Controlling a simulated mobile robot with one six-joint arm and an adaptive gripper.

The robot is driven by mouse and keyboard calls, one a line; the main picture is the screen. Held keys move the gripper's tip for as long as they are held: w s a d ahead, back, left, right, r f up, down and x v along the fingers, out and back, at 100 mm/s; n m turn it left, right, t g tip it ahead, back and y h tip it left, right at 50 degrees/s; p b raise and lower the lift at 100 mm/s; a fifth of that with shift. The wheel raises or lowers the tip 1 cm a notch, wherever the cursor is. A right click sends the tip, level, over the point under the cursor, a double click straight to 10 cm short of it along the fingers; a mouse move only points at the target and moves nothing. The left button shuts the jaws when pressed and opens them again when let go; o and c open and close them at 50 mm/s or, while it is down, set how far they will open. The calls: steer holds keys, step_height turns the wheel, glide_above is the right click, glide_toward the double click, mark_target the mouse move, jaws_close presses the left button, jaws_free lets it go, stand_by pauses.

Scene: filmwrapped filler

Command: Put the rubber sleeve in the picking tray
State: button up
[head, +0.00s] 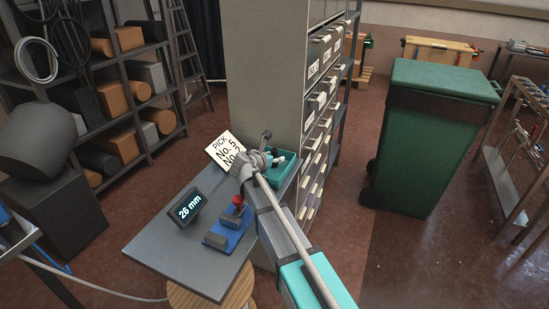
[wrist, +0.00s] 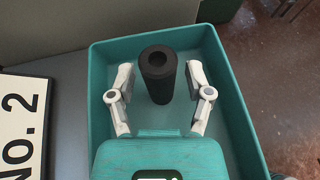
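The rubber sleeve (wrist: 158,78) is a black hollow cylinder. In the wrist view it stands upright, or nearly so, inside the teal picking tray (wrist: 99,62). My gripper (wrist: 160,84) has one white finger on each side of the sleeve, with a narrow gap showing on both sides, so it looks open around it. In the head view my gripper (head: 281,158) is over the tray (head: 284,175) at the table's far right corner, and the sleeve is hard to make out there.
On the grey table (head: 165,240) are a display reading 26 mm (head: 188,207), a blue fixture with a red knob (head: 229,228) and a pick card (head: 225,150). A drawer cabinet (head: 265,75) stands close behind the tray. A green bin (head: 425,140) stands to the right.

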stand_by(0.4)
steer(key=shift+r, duration=0.2)
steer(key=p+v, duration=0.4)
steer(key=v, duration=0.8)
steer(key=shift+f+p, duration=0.1)
steer(key=shift+p, duration=0.3)
